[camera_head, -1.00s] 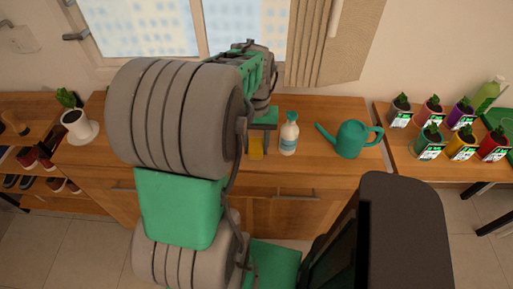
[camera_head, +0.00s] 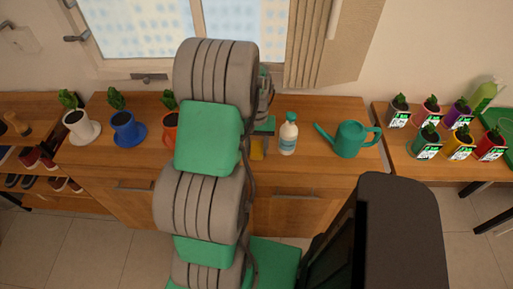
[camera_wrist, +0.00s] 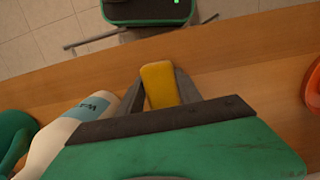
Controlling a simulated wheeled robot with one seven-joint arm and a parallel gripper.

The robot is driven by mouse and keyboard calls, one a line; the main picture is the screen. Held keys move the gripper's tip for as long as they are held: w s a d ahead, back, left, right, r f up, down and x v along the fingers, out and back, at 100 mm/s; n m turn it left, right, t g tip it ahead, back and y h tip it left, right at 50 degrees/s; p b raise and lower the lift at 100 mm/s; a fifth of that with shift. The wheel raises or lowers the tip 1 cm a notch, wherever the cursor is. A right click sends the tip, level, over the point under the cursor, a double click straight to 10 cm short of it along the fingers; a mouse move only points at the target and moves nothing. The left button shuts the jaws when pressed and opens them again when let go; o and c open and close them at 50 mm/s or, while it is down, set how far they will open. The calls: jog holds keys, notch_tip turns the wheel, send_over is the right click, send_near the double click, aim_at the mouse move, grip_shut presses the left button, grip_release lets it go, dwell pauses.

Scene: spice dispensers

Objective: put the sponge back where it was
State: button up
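The yellow sponge (camera_wrist: 159,86) sits between the two fingers of my gripper (camera_wrist: 160,78) in the wrist view, with a finger against each side. My gripper is shut on it, over the wooden top near the front edge. In the head view the sponge (camera_head: 257,148) shows as a small yellow block just left of the white bottle, below my gripper. I cannot tell whether the sponge touches the wood. My arm covers part of the top to the left of it.
A white spray bottle (camera_head: 289,134) and a teal watering can (camera_head: 351,139) stand right of my gripper on the wooden cabinet (camera_head: 325,169). White (camera_head: 78,126), blue (camera_head: 124,126) and orange (camera_head: 170,128) plant pots stand to the left. A right-hand table holds several potted plants.

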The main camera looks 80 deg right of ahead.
aim_at(257, 143)
jog(key=o, duration=0.4)
notch_tip(257, 143, up, 12)
jog(key=d+b, duration=0.1)
jog(key=d, duration=0.1)
jog(key=w+a+r+n+h, duration=0.1)
jog(key=w+a+r+n, duration=0.1)
jog(key=w+a, duration=0.35)
jog(key=w+a+r+n+h, duration=0.1)
jog(key=w+a+n, duration=0.1)
jog(key=w, duration=0.7)
jog(key=w+a+r+n+t, duration=0.15)
jog(key=w+a+n, duration=0.25)
jog(key=w+a, duration=0.65)
jog(key=a+n, duration=0.2)
jog(key=a, duration=0.6)
jog(key=a+n+t, duration=0.1)
jog(key=a+n, duration=0.2)
jog(key=a, duration=0.6)
jog(key=a+n+t, duration=0.1)
jog(key=a+n, duration=0.1)
jog(key=a, duration=0.6)
jog(key=shift+w+a+n, duration=0.25)
jog(key=shift+n, duration=0.05)
